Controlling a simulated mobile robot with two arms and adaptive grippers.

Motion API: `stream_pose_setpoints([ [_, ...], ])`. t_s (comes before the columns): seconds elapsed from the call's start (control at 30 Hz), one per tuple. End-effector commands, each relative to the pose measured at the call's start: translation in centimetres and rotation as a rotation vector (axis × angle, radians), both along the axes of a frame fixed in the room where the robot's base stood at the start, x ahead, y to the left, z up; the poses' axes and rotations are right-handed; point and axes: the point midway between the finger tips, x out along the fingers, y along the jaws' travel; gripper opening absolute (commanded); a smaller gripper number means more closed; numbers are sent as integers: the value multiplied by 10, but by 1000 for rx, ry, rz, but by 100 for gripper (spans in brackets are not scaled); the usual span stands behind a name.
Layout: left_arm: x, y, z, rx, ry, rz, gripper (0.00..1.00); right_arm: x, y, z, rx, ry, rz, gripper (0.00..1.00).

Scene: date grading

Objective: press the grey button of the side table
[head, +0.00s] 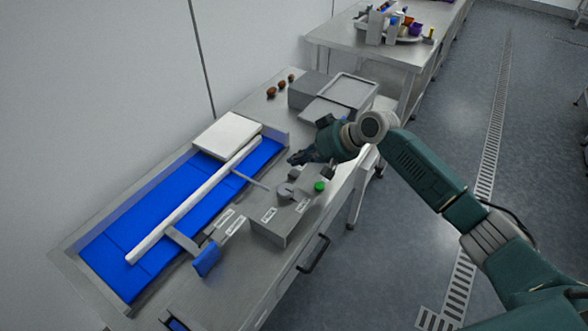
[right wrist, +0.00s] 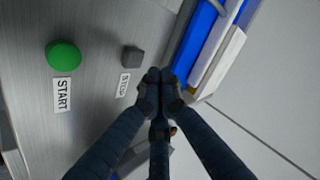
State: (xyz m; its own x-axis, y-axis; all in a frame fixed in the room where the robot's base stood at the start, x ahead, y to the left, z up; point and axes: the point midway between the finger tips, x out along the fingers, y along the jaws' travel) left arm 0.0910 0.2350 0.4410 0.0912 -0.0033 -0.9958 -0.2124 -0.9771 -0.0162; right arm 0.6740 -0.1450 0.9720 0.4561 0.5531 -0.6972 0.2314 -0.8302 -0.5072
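The grey button (head: 285,190) sits on a metal control box (head: 272,234) at the front of the side table. In the right wrist view the grey button (right wrist: 133,57) stands above a STOP label, with the green START button (right wrist: 63,55) to its left. The green button (head: 319,186) also shows in the head view. My right gripper (head: 293,160) hangs behind the grey button in the head view. In the right wrist view its fingertips (right wrist: 160,76) are together, empty, and just right of the grey button, apart from it in the picture. My left gripper is out of view.
A blue belt (head: 125,240) with a long white bar (head: 190,203) lies left of the box. A blue paddle (head: 206,260) stands near the front edge. Grey trays (head: 349,92) and several dates (head: 271,92) lie behind. Another table (head: 340,35) stands farther back.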

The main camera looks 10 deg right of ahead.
Motion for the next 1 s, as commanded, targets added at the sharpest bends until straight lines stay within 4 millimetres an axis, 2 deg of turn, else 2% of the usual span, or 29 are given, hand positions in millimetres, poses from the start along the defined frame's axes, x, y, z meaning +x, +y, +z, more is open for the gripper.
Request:
stream_pose_setpoints([
  [0.03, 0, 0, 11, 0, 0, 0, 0, 0, 0, 12, 0, 0, 0, 0],
  [0.3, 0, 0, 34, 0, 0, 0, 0, 0, 0, 36, 0, 0, 0, 0],
  [1.0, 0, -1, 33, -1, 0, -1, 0, 0, 0, 35, 0, 0, 0, 0],
])
